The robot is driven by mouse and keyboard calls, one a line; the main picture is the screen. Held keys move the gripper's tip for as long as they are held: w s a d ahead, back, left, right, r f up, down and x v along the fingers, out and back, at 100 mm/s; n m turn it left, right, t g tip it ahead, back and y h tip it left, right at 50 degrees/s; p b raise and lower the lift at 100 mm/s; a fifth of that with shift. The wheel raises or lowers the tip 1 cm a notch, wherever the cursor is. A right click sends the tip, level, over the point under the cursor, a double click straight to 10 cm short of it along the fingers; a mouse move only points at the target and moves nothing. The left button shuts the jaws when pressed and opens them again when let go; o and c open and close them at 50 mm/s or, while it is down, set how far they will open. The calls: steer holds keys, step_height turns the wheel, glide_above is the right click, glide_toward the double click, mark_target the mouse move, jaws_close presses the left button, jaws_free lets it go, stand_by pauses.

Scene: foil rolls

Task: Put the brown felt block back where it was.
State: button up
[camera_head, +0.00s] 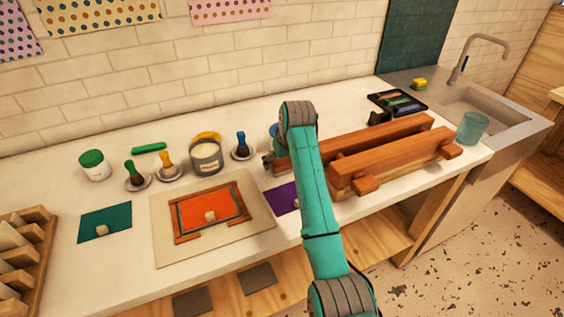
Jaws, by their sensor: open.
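I cannot pick out a brown felt block for sure. Small pale beige blocks sit on the teal sheet (92,220) and on the orange panel (190,215), which lies in a wooden frame on a beige board (165,250). A purple sheet (280,197) is partly hidden by my arm. Two long reddish-brown wooden pieces (400,158) lie to the right of my arm, with stubby brown ends. My gripper (268,161) is low over the counter near their left end, mostly hidden behind my arm. I see nothing held in its visible part.
A grey can (206,156), a green-lidded jar (94,166) and several brushes on saucers stand along the back. A wooden rack (25,255) is at the left edge. A black tray (396,103), a glass (472,128) and a sink (483,100) are at the right.

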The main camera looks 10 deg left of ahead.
steer(key=v, duration=1.1)
steer(key=shift+r, duration=0.35)
steer(key=shift+s+d, duration=0.1)
